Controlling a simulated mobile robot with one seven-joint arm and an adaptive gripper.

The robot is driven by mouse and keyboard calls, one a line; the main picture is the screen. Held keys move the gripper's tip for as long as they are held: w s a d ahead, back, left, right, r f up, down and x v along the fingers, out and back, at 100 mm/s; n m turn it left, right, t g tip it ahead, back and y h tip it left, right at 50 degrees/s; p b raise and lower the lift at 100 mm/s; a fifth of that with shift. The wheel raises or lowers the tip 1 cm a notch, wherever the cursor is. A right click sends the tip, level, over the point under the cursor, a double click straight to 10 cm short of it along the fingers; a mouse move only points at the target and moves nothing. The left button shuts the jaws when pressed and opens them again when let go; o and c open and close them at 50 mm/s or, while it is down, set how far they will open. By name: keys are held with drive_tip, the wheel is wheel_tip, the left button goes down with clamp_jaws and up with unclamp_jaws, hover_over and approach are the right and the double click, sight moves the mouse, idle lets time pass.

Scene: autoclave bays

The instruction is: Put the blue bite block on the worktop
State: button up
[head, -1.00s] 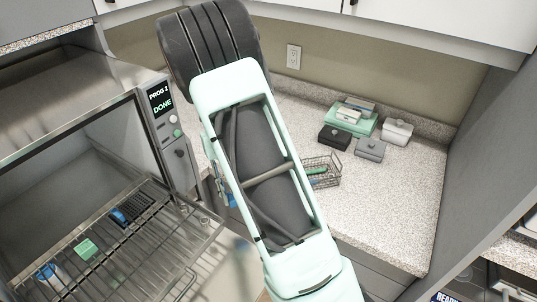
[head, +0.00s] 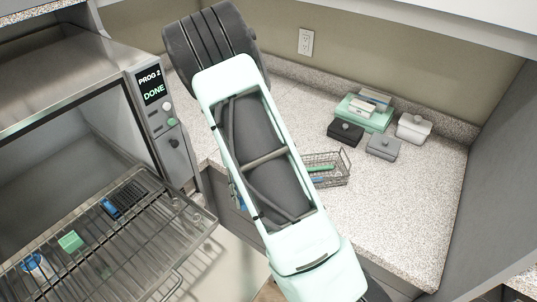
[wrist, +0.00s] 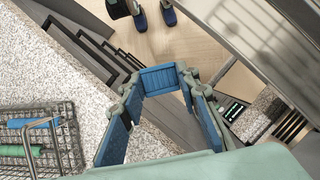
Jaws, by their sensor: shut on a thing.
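In the wrist view, a blue ribbed block (wrist: 163,77), which looks like the blue bite block, is between the tips of my gripper (wrist: 160,88). The gripper is shut on it. The block appears beyond the worktop's edge, with drawer fronts and floor behind it. The speckled worktop (wrist: 85,62) is to the left in the wrist view and fills the corner in the head view (head: 400,195). In the head view my arm hides most of the gripper and the block.
A wire basket (head: 335,181) with green and blue items stands on the worktop. Black (head: 345,133), grey (head: 382,147) and white (head: 413,128) boxes and a mint stack (head: 366,118) stand behind. The worktop's right front is clear. The open autoclave's wire rack (head: 150,240) holds several items.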

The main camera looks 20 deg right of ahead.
wheel_tip(320, 180, down, 5)
drive_tip(key=w+m+y+b, duration=0.1)
drive_tip(key=m+b, duration=0.2)
drive_tip(key=m, duration=0.1)
drive_tip(key=w+d+r+m+t+y+b, duration=0.1)
drive_tip(key=w+r+m+t+b, duration=0.25)
drive_tip(key=r+m, duration=0.7)
drive_tip(key=w+d+r+m+t+b, duration=0.25)
drive_tip(key=r+m+t+b, duration=0.2)
drive_tip(key=r+m, duration=0.65)
drive_tip(key=w+d+f+m, duration=0.1)
drive_tip(key=w+d+f, duration=0.1)
drive_tip(key=d+f, duration=0.1)
drive_tip(key=w+d+f+m, duration=0.1)
drive_tip(key=w+d+f, duration=0.2)
drive_tip(key=f, duration=0.1)
drive_tip(key=w+d+f+m, duration=0.1)
drive_tip(key=w+d+f, duration=0.2)
drive_tip(key=f, duration=0.1)
drive_tip(key=shift+w, duration=0.25)
drive_tip(key=shift+w+d+f, duration=0.3)
drive_tip(key=shift+d+f, duration=0.15)
drive_tip(key=shift+f, duration=0.2)
drive_tip(key=shift+w+d+f, duration=0.1)
drive_tip(key=shift+f, duration=1.6)
